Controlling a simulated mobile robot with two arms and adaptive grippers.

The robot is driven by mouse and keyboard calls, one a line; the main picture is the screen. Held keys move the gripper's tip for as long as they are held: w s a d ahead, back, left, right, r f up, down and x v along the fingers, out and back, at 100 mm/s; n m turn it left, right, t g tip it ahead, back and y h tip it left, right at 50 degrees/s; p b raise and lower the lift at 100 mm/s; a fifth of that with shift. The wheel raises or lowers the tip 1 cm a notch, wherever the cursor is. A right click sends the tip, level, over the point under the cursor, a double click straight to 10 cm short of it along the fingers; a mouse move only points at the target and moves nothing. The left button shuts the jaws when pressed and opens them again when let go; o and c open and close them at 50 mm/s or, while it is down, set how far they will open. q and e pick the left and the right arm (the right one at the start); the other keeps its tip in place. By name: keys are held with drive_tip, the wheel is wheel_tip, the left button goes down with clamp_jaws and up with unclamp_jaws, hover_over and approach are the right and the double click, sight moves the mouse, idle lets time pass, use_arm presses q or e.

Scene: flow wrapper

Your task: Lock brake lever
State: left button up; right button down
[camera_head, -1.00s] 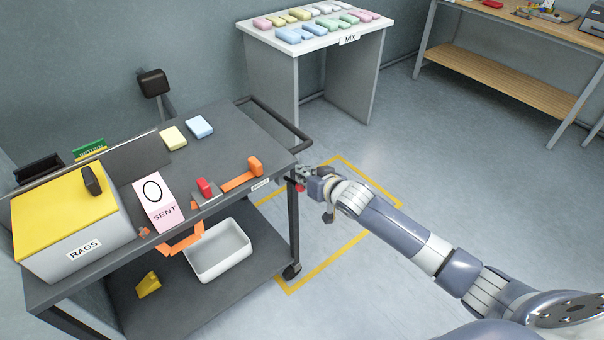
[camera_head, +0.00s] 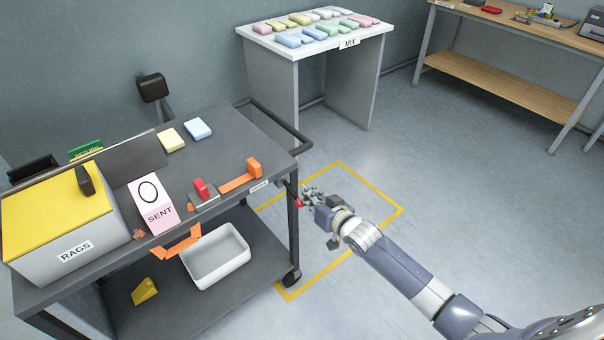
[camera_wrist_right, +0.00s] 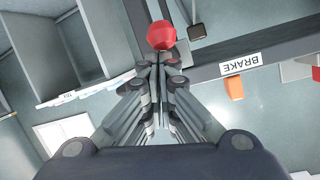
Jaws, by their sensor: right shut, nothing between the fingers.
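The brake lever is a thin dark rod with a red ball knob (camera_head: 299,203) at the right front corner of the grey cart (camera_head: 230,130). It slopes down and outward from the cart, beside the white BRAKE label (camera_head: 259,185). My right gripper (camera_head: 308,194) is just right of the knob, shut and empty. In the right wrist view, the red knob (camera_wrist_right: 161,35) sits just beyond the closed fingertips (camera_wrist_right: 160,66). It is close to them or touching; I cannot tell which. The BRAKE label (camera_wrist_right: 240,64) is right of it there. My left gripper is not in view.
Floor right of the cart is open, with a yellow outline (camera_head: 370,185).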

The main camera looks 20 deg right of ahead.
drive_tip(key=shift+s+f, duration=0.3)
drive_tip(key=shift+f, duration=0.6)
drive_tip(key=shift+a, duration=0.1)
wheel_tip(320, 180, up, 5)
drive_tip(key=w+p, duration=0.2)
drive_tip(key=p, duration=0.2)
drive_tip(key=s+d+f+b, duration=0.1)
drive_tip(key=s+d, duration=0.2)
drive_tip(key=s, duration=0.7)
drive_tip(key=shift+d, duration=0.25)
drive_tip(key=shift+f, duration=0.15)
